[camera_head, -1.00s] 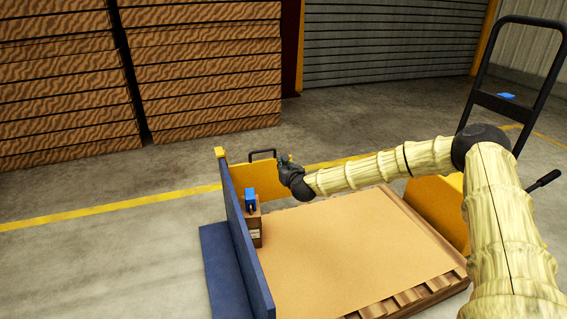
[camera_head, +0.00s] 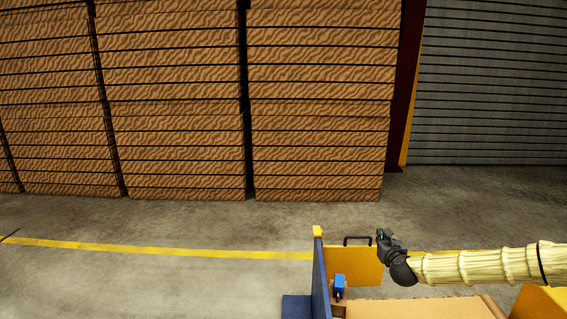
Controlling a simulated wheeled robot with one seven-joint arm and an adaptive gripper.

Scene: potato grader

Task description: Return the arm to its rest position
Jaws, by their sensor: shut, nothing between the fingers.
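My arm (camera_head: 480,265) reaches in from the right edge, stretched nearly level to the left. It wears a pale yellow ribbed cover. My gripper (camera_head: 381,236) is dark and small at its end, above the yellow panel at the far side of the flat tan bed. It is shut and holds nothing that I can see. The shoulder and upper part of my arm are out of view.
A blue wall (camera_head: 319,280) with a yellow cap stands left of the tan bed (camera_head: 425,308). A blue object (camera_head: 340,285) sits on a small brown box beside it. The yellow panel (camera_head: 358,268) has a black handle. Tall brown stacks (camera_head: 320,110) stand behind, with clear floor between.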

